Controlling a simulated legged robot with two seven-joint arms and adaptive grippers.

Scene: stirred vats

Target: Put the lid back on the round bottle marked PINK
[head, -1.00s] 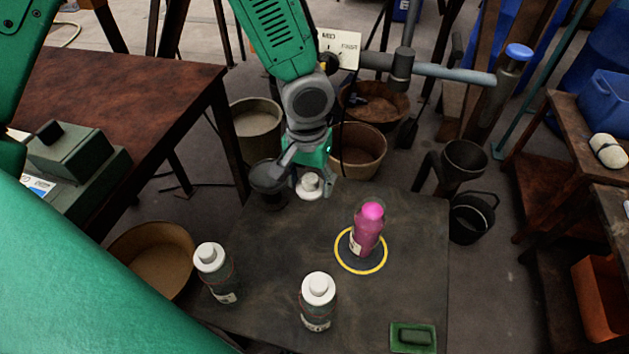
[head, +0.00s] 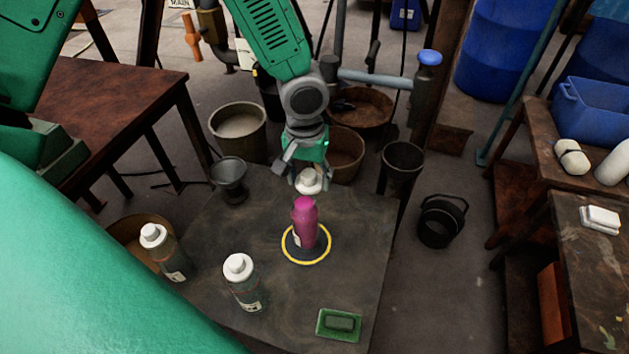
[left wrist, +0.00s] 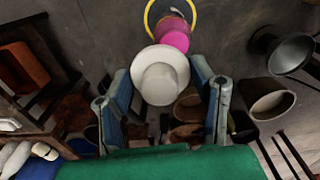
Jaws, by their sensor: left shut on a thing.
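The pink bottle (head: 305,224) stands upright and open inside a yellow ring (head: 306,259) on the dark table. It also shows in the left wrist view (left wrist: 176,36), partly behind the lid. My left gripper (head: 305,176) is shut on a white lid (head: 309,181), just behind the bottle's top in the head view. In the left wrist view the lid (left wrist: 160,76) sits between the two fingers, apart from the ring. Whether the lid touches the bottle cannot be told. My right gripper is not in view.
Two white-capped bottles, one at the left (head: 163,252) and one at the front (head: 242,283), stand on the table. A green dish (head: 339,324) lies at the front right. A dark funnel-shaped cup (head: 230,179) stands at the back left edge. Buckets stand on the floor behind.

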